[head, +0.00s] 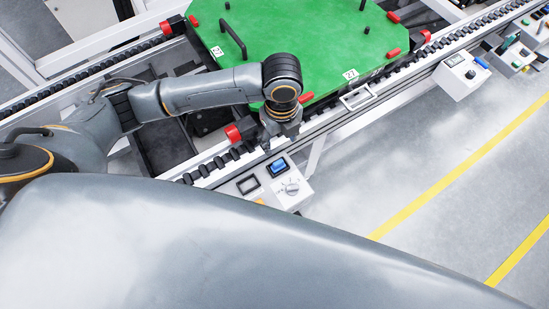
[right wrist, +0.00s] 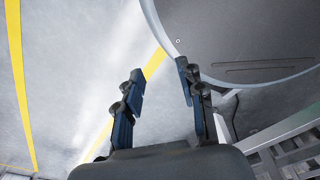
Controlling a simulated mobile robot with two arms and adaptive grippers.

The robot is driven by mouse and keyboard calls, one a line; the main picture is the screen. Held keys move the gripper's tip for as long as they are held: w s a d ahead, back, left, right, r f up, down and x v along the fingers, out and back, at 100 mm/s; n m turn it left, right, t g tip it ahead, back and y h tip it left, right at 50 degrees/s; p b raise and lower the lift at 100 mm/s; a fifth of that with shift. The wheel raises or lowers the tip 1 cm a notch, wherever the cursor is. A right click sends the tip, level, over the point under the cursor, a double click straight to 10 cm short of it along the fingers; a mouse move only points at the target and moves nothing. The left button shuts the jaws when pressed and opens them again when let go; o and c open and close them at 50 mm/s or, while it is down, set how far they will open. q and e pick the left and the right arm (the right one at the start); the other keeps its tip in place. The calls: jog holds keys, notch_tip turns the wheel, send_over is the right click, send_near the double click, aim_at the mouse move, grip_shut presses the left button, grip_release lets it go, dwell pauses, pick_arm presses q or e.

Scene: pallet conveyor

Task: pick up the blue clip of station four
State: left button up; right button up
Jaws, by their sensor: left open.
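A blue clip (head: 278,166) sits in a slot of a white station box (head: 268,184) at the conveyor's near side. A second blue clip (head: 481,63) is on another white box (head: 461,75) at the upper right. I cannot read which station is four. My left gripper (head: 266,143) points down at the conveyor rail, just above and left of the nearer clip in the picture, and apart from it. Its fingers are mostly hidden under the wrist. In the right wrist view my right gripper (right wrist: 160,80) is open and empty above the floor.
A green pallet plate (head: 300,40) with black handles lies on the conveyor (head: 385,82). A dial (head: 291,188) is beside the nearer clip. The grey floor (head: 400,165) with yellow lines is clear.

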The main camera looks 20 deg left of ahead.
pick_arm(q)
send_over(278, 162)
notch_tip(278, 162, down, 5)
jog(key=shift+w+d+f, duration=0.1)
jog(key=shift+d, duration=0.05)
jog(key=shift+w+f, duration=0.1)
jog(key=shift+f, duration=0.45)
jog(key=f, duration=0.4)
jog(key=shift+s+f, duration=0.15)
jog(key=shift+s, duration=0.05)
jog(key=shift+f, duration=0.4)
jog(key=c, duration=1.1)
pick_arm(e)
jog(key=shift+s+d+r, duration=0.2)
jog(key=shift+s+d, duration=0.25)
jog(key=shift+s, duration=0.3)
